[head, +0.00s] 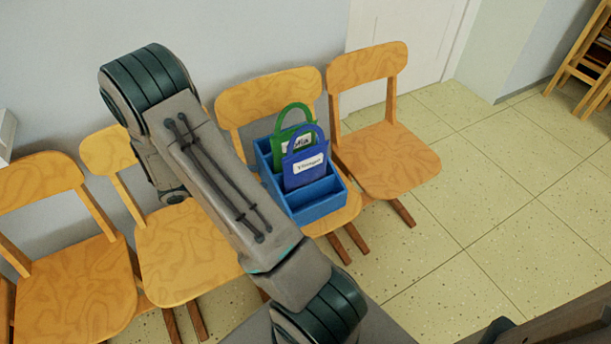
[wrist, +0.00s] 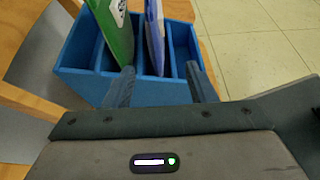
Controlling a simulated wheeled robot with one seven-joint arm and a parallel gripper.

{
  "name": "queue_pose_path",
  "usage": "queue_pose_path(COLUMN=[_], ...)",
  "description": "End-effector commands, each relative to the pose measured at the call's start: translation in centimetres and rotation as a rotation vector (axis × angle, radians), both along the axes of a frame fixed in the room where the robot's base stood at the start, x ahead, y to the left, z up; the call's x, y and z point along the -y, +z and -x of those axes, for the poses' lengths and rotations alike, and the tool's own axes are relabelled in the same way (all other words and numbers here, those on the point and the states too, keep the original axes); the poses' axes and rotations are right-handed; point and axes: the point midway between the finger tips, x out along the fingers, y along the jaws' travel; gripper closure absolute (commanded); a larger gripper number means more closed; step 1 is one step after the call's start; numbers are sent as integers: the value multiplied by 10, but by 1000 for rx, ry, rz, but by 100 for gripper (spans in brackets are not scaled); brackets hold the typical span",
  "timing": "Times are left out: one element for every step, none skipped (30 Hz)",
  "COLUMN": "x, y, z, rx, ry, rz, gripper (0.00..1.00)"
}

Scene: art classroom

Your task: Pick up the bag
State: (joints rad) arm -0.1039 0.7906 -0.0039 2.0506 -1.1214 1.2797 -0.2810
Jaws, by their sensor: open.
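A blue bag (head: 305,168) with a looped handle and a white name label stands upright in a blue compartmented box (head: 318,212). A green bag (head: 283,132) with a white label stands just behind it in the same box. The wrist view shows the blue bag (wrist: 154,38) edge-on and the green bag (wrist: 114,32) to its left. My gripper (wrist: 160,70) is open at the box's near side, one finger on each side of the blue bag's line. I cannot tell whether the fingers touch the box. In the head view my gripper is hidden behind my arm.
The box rests on a wooden chair (head: 268,97) in a row of chairs along the wall. Another chair (head: 384,160) stands close on its right, and others (head: 65,285) on the left. Tiled floor (head: 500,170) is clear to the right.

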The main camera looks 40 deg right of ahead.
Motion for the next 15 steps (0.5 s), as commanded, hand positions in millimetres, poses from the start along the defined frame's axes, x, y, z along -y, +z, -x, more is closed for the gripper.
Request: queue_pose_path(x=[2,3,7,11,15,22,27,33,41,46,51,57,62,66,70], y=[-6,-8,-10,-12,-13,-16,-19,-21,-24,-26,-29,-31,-33,-35,-36], z=[-1,-1,-1,0,1,3,5,6,8,9,10,12,13,14,14], rx=[-10,-14,-17,-19,-20,-21,-21,-21,-20,-20,-19,-19,-18,-18,-19], ry=[10,14,15,15,15,14,13,13,12,13,12,14,13,13,15], rz=[6,9,10,12,13,12,11,11,12,12,11,10,11,11,11], gripper=[49,49,49,49,49,49,49,49,49,49,49,49,49,49,49])
